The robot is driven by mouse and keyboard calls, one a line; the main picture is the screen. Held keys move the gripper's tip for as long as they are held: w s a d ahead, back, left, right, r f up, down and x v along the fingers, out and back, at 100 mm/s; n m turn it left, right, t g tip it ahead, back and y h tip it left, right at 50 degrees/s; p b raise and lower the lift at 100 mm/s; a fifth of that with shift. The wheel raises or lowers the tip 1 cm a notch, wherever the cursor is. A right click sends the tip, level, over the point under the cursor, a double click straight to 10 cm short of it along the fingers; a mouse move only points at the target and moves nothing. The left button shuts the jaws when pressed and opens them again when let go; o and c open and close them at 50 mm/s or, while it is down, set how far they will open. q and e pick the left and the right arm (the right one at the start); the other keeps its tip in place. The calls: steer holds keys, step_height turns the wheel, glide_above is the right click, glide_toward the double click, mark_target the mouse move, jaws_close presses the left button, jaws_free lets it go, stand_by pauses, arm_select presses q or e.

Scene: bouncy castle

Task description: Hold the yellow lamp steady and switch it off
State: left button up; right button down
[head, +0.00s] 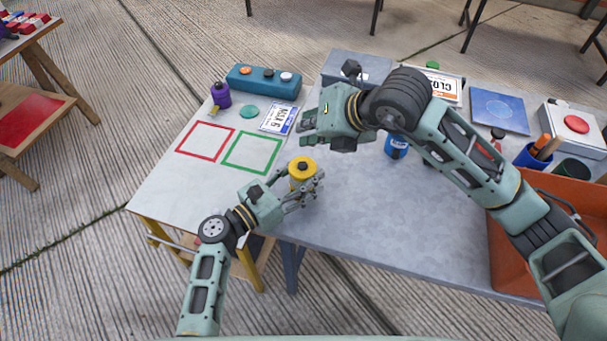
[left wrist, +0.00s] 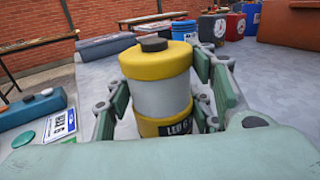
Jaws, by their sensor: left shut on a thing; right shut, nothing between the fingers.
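The yellow lamp (head: 302,170) stands upright near the front edge of the table, where the light and grey tops meet. It has a yellow top with a dark button, a pale middle band and a yellow base, seen close in the left wrist view (left wrist: 162,92). My left gripper (head: 304,188) is shut around the lamp's body, with fingers on both sides in the left wrist view (left wrist: 160,98). My right gripper (head: 308,128) is shut and empty, above and behind the lamp, apart from it. Whether the lamp is lit cannot be told.
Red (head: 205,140) and green (head: 251,152) outlined squares lie left of the lamp. A purple bottle (head: 221,96), a teal button box (head: 263,80) and a number card (head: 279,118) are behind them. A blue can (head: 396,147) stands right. An orange crate (head: 505,245) sits at the right. The front middle tabletop is clear.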

steer(key=shift+r, duration=0.35)
arm_select(q)
steer(key=o, duration=1.5)
steer(key=shift+o, duration=0.2)
